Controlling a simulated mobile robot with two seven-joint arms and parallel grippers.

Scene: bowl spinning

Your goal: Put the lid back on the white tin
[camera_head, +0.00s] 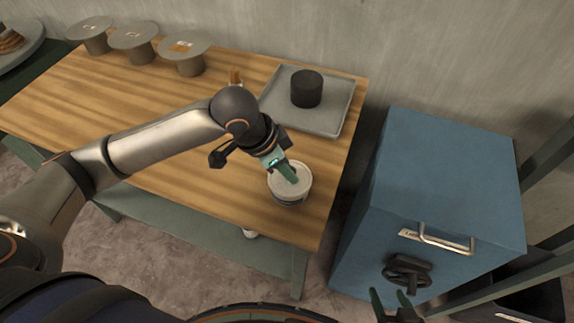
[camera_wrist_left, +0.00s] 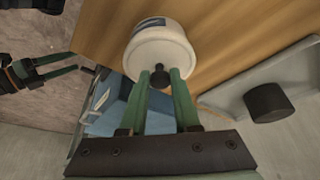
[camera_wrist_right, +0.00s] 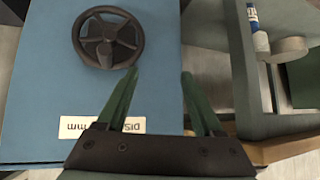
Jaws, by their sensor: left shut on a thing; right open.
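The white tin (camera_head: 290,201) stands near the front right corner of the wooden table; its dark label also shows in the left wrist view (camera_wrist_left: 150,23). The pale round lid (camera_head: 302,179) is at the tin's top, with no clear gap visible between them. My left gripper (camera_head: 291,178) comes down from above and is shut on the lid's small dark knob (camera_wrist_left: 160,76). Whether the lid is fully seated is hard to tell. My right gripper (camera_wrist_right: 160,75) is open and empty in front of the blue cabinet, away from the tin; its fingertips show low in the head view (camera_head: 392,297).
A grey tray (camera_head: 335,122) with a black cylinder (camera_head: 306,89) lies at the table's back right. Several grey round-topped stands (camera_head: 190,64) line the back left. A blue cabinet (camera_head: 445,175) with a handle and dark handwheel (camera_wrist_right: 107,37) stands right of the table. The table's middle is clear.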

